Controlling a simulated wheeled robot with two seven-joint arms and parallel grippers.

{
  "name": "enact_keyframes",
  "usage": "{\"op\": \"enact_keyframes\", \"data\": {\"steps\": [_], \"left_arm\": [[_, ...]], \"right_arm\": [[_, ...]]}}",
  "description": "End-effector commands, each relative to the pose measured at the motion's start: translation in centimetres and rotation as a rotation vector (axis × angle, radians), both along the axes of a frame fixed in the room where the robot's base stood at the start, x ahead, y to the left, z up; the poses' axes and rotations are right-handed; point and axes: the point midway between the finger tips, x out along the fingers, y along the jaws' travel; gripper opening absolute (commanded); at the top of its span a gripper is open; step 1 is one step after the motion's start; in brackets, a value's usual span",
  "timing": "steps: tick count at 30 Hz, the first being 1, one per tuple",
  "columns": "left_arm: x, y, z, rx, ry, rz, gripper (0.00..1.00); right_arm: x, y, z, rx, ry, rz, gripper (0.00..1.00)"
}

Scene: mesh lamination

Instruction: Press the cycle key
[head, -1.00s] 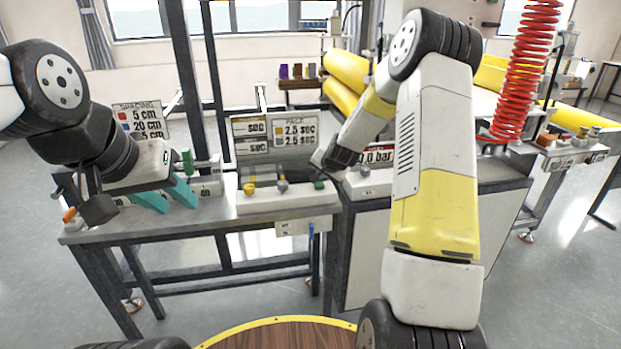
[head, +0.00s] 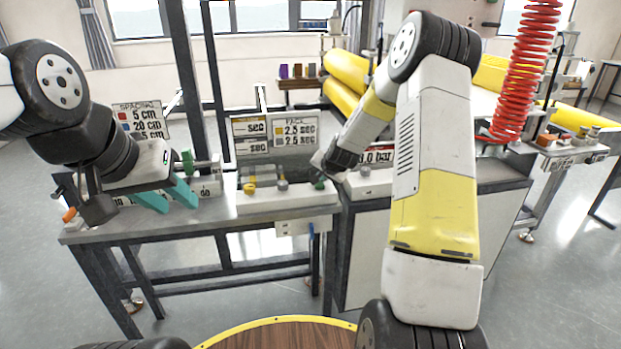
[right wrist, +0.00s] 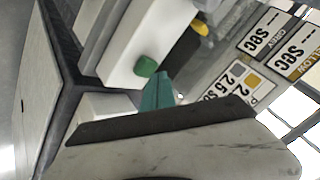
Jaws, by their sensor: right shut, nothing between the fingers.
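A white key box (head: 290,196) on the bench carries a yellow key (head: 249,188), a grey key (head: 282,184) and a green key (head: 320,183). I cannot read a label that says which is the cycle key. My right gripper (right wrist: 157,90) is shut and empty; its teal tip is close beside the green key (right wrist: 145,66) in the right wrist view. I cannot tell whether they touch. In the head view its fingers are mostly hidden beside the box's right end. My left gripper (head: 167,197) is open and empty over the bench's left part, its teal fingers apart.
A display sign (head: 272,132) with seconds readings stands behind the key box. A pressure sign (head: 376,156) is partly hidden by my right arm. A spacing sign (head: 140,118) and a device with a green knob (head: 187,160) are at the left. A red coiled hose (head: 525,70) hangs right.

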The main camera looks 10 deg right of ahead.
Motion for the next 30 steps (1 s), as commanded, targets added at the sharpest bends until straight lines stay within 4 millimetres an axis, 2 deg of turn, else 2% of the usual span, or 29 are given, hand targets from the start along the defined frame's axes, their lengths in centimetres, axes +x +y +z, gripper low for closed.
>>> {"op": "enact_keyframes", "data": {"steps": [30], "left_arm": [[0.0, 0.0, 0.0, 0.0, 0.0, 0.0, 0.36]], "right_arm": [[0.0, -0.02, -0.92, 0.0, 0.0, 0.0, 0.0]]}}
